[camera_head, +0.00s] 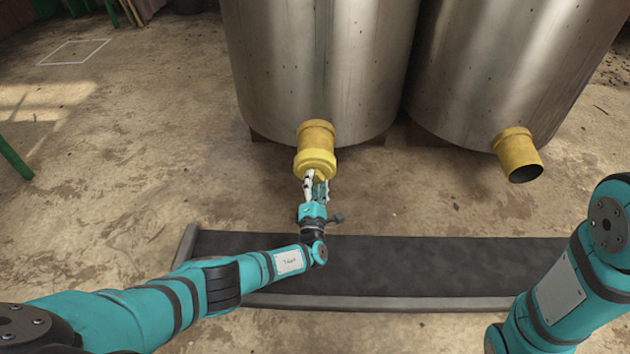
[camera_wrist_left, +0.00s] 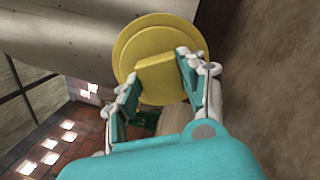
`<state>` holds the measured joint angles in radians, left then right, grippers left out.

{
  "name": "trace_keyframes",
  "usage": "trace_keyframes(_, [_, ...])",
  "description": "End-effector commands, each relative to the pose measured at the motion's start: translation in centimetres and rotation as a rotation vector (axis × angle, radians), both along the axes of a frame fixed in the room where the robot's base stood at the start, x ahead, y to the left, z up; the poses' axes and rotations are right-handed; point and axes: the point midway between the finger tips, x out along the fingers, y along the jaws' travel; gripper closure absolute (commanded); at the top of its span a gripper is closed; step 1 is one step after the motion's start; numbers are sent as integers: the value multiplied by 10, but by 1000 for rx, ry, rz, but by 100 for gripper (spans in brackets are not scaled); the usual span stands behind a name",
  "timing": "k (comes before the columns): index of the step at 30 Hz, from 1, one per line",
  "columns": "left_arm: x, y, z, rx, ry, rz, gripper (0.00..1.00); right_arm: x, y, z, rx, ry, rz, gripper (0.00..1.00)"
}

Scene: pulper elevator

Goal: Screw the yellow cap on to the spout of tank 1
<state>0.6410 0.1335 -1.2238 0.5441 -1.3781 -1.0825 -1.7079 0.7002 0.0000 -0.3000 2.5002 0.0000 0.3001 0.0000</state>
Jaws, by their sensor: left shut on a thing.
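The yellow cap (camera_head: 315,162) is at the mouth of the yellow spout (camera_head: 317,134) of the left steel tank (camera_head: 315,60). It looks in line with the spout and touching it; how far it is threaded cannot be told. My left gripper (camera_head: 315,184) is in front of the cap, shut on its raised grip bar. The left wrist view shows the round cap (camera_wrist_left: 135,48) face on, with the fingers of the left gripper (camera_wrist_left: 160,80) on both sides of the bar. My right arm shows at the right edge, but its gripper is out of view.
A second steel tank (camera_head: 510,60) stands to the right, with an open yellow spout (camera_head: 518,155). A low dark belt with a pale frame (camera_head: 420,268) lies under my left arm. The concrete floor (camera_head: 130,170) at left is mostly clear.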

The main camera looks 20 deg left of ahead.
Motion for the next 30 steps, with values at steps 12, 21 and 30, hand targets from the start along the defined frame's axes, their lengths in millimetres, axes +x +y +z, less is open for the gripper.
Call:
trace_keyframes(12, [-2, 4, -2, 2, -1, 8, 31, 0, 0, 0, 0, 0, 0, 100])
trace_keyframes(21, [-1, 2, -1, -1, 0, 6, 14, 0, 0, 0, 0, 0, 0, 100])
trace_keyframes(30, [-1, 2, 0, -1, -1, 5, 12, 0, 0, 0, 0, 0, 0, 100])
